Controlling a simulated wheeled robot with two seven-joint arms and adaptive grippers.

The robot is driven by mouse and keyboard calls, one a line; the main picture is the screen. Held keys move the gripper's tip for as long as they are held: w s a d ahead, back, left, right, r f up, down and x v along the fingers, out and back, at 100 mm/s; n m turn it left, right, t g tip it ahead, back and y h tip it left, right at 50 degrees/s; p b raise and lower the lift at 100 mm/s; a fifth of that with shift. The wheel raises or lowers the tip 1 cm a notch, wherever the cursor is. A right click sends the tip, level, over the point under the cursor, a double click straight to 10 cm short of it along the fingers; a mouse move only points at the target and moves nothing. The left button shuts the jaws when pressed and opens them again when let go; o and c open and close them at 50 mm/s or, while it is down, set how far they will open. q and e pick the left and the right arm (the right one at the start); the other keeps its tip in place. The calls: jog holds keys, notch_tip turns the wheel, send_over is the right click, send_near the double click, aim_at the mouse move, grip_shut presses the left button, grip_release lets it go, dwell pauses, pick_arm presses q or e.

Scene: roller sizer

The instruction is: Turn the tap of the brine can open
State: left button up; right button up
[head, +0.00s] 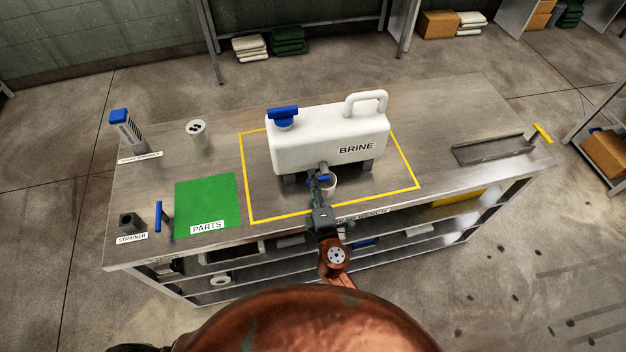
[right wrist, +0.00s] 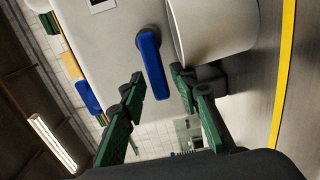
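The white brine can (head: 330,140) stands on short legs on the bench, with a large blue cap on top at its left. Its blue tap handle (right wrist: 150,65) is on the front face, partly hidden in the head view by my right gripper (head: 321,184). In the right wrist view my right gripper (right wrist: 157,82) is open. Its green fingers are on either side of the handle's free end, with gaps showing on both sides. A white cup (head: 329,187) stands under the tap; it also shows in the right wrist view (right wrist: 212,28). My left gripper is not in view.
A yellow outline (head: 248,185) surrounds the can. A green parts mat (head: 206,200), a small blue-handled item (head: 158,216), a dark strainer (head: 129,222) and a blue-topped strainer (head: 128,130) are at left. A metal tray (head: 490,149) lies at right.

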jog(key=v, duration=0.7)
jog(key=shift+s, duration=0.25)
jog(key=shift+d, duration=0.15)
